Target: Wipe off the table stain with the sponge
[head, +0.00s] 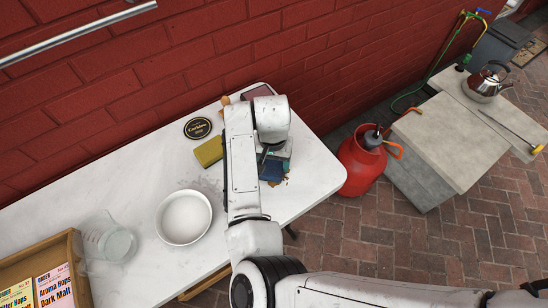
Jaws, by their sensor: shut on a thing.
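My arm reaches over the white table (150,165), and my gripper (271,158) points down near its right end, partly hidden by my wrist. It is shut on a dark blue block, which looks like the sponge (271,172), low at the tabletop. Whether the block presses on the surface cannot be told.
Left of my arm are a yellow-green block (208,151), a round black tin (198,128), a white bowl (184,218), a clear jug (114,242) and a wooden crate (75,270). A brick wall (160,60) backs the table. A red gas bottle (361,168) stands right of it.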

